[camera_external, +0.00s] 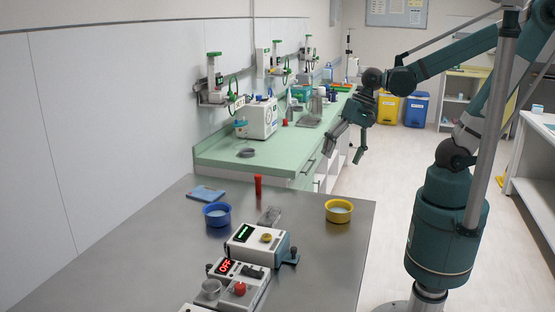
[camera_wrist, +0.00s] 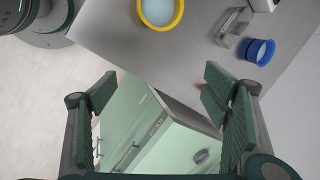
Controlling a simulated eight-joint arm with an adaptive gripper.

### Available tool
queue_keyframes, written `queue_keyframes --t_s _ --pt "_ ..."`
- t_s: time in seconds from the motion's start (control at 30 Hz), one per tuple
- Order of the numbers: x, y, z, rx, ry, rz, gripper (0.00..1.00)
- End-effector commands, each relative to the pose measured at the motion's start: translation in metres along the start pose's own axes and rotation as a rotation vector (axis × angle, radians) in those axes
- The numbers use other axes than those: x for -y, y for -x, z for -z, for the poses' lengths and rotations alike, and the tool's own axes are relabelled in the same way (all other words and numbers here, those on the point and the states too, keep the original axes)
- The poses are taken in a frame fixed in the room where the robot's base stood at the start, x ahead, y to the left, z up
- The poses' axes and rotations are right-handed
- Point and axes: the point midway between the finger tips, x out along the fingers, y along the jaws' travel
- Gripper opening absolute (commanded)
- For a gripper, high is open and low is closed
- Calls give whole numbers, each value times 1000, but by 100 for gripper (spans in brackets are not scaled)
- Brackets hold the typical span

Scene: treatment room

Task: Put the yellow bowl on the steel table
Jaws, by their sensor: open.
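The yellow bowl (camera_external: 339,210) sits upright near the right edge of the steel table (camera_external: 320,268) in the external view, with something pale inside it. It also shows at the top of the wrist view (camera_wrist: 175,20), beyond my fingertips and apart from them. My gripper (camera_external: 345,150) is open and empty, raised in the air above and behind the yellow bowl, past the far edge of the steel table. In the wrist view my two fingers (camera_wrist: 160,98) are spread wide, with the table's edge and a green counter between and below them.
A blue bowl (camera_external: 217,214), a blue booklet (camera_external: 206,194), a red cylinder (camera_external: 258,187) and grey-white devices (camera_external: 257,245) stand on the steel table. The green counter (camera_external: 225,155) with equipment lies behind it. The table's right front part is bare.

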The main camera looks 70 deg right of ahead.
Motion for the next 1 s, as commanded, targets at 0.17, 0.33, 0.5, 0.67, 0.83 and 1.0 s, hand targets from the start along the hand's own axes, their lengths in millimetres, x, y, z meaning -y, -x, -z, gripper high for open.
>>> queue_keyframes --t_s 0.17,0.33,0.5,0.67,0.83,1.0 --pt "-9 22 22 -106 250 25 75" --pt "-18 43 41 -211 497 21 75" --pt "-26 64 58 -313 729 -6 75" --pt "-31 78 68 -378 887 -38 75" --pt "-34 85 73 -409 965 -58 75" --pt "-34 86 74 -414 977 -60 75"
